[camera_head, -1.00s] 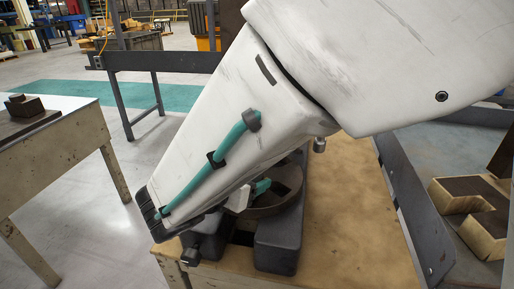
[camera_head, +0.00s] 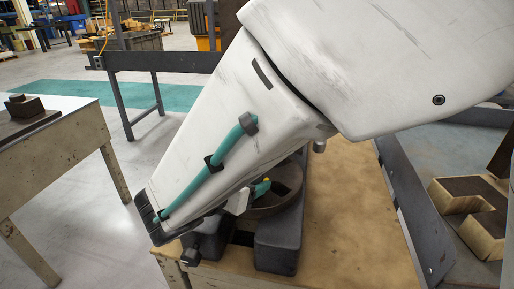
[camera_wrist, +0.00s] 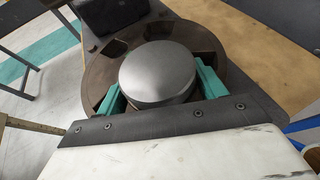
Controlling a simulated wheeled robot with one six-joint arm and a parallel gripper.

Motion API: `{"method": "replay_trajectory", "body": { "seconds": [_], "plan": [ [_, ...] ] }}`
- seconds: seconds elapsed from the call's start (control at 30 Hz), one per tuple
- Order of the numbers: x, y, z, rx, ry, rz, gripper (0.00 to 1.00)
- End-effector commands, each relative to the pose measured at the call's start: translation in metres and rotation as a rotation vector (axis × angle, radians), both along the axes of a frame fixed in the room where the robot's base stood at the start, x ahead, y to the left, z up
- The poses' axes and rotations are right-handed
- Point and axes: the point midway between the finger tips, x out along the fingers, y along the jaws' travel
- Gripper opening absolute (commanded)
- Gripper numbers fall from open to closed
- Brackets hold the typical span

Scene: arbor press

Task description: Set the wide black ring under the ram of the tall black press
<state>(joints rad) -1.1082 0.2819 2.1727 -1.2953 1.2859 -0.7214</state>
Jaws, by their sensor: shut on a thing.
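The tall black press shows in the head view as a dark base with two thick feet (camera_head: 279,240) and a brown round plate (camera_head: 291,189). My white arm hides much of it. In the wrist view the notched plate (camera_wrist: 98,72) lies below my gripper (camera_wrist: 160,82). Its teal fingers are shut on a round, smooth, dark grey piece (camera_wrist: 157,72), which I take for the wide black ring. No hole shows in its top. It overlaps the plate's middle in the picture; I cannot tell whether it touches. The ram is not clearly visible.
The press stands on a wooden-topped bench (camera_head: 345,225) with free room to its right. A dark rail (camera_head: 415,215) runs along that side, with a notched wooden block (camera_head: 470,208) beyond. Another table (camera_head: 50,150) stands at the left, across a floor gap.

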Motion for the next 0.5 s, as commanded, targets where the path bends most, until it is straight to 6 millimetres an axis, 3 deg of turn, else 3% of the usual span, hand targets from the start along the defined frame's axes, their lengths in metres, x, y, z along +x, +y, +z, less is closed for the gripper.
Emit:
{"method": "replay_trajectory", "body": {
  "seconds": [0.5],
  "plan": [
    [0.0003,0.0003,-0.006,0.0,-0.001,0.001,0.3]
  ]
}}
